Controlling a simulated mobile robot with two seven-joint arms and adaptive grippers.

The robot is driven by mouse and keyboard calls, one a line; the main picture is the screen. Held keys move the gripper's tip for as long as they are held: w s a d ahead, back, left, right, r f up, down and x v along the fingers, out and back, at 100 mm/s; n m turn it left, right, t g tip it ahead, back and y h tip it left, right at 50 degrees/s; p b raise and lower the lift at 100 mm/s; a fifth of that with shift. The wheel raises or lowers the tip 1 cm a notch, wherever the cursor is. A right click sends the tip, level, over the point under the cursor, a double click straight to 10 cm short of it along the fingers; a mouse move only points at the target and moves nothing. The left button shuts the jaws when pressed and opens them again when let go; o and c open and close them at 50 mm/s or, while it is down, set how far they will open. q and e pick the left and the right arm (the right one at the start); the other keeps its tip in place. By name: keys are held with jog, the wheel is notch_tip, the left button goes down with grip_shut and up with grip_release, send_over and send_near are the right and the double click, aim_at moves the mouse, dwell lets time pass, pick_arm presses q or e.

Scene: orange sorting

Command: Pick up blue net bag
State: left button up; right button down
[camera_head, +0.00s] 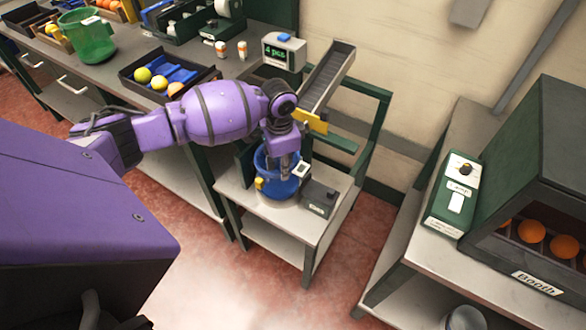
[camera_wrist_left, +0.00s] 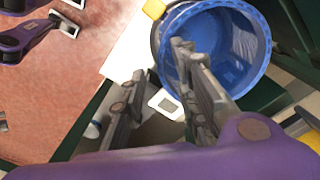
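The blue net bag (camera_head: 268,187) stands open-topped on the small white stand in the head view, partly hidden by my left gripper. In the left wrist view the bag (camera_wrist_left: 247,45) shows its round rim and blue inside. My left gripper (camera_head: 285,172) points down at the bag's rim. In the left wrist view the left gripper (camera_wrist_left: 158,85) has its fingers apart. One finger overlaps the bag's opening and the other is outside it, with the near rim between them in the picture. I cannot tell whether either finger touches the bag.
A dark grey box (camera_head: 319,198) sits beside the bag on the stand (camera_head: 300,226). A sloping chute (camera_head: 328,75) rises behind. A green net bag (camera_head: 94,42) and a tray of fruit (camera_head: 152,95) are on the long bench. The booth (camera_head: 540,150) holds oranges at right.

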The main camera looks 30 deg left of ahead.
pick_arm(q)
jog(key=f, duration=0.7)
jog(key=shift+w+f, duration=0.3)
jog(key=shift+c, duration=0.5)
